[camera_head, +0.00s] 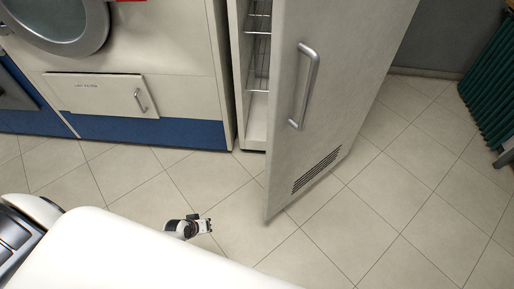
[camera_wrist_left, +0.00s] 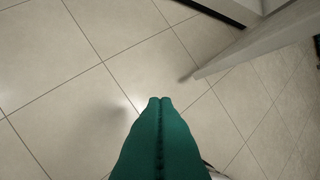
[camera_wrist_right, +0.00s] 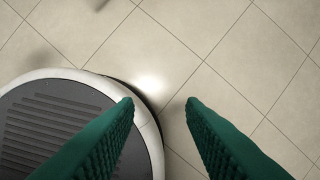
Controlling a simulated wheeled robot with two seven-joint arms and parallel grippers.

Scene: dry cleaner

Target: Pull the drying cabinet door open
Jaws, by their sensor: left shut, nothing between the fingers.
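The drying cabinet door (camera_head: 330,90) stands ajar, swung out from the cabinet (camera_head: 255,125), with wire racks (camera_head: 260,50) showing through the gap. Its vertical bar handle (camera_head: 305,85) is on the door's outer face, and nothing touches it. The door also shows in the left wrist view (camera_wrist_left: 255,45). My left gripper (camera_wrist_left: 160,99) is shut and empty, low over the floor; in the head view (camera_head: 206,226) it is left of the door's lower free corner, apart from it. My right gripper (camera_wrist_right: 160,102) is open and empty, over the floor and my base's edge.
A machine (camera_head: 150,35) with a round door (camera_head: 60,20) and small lower hatch (camera_head: 95,95) stands left of the cabinet. A green ribbed object (camera_head: 492,80) is at the far right. The tiled floor (camera_head: 420,190) before and right of the door is clear.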

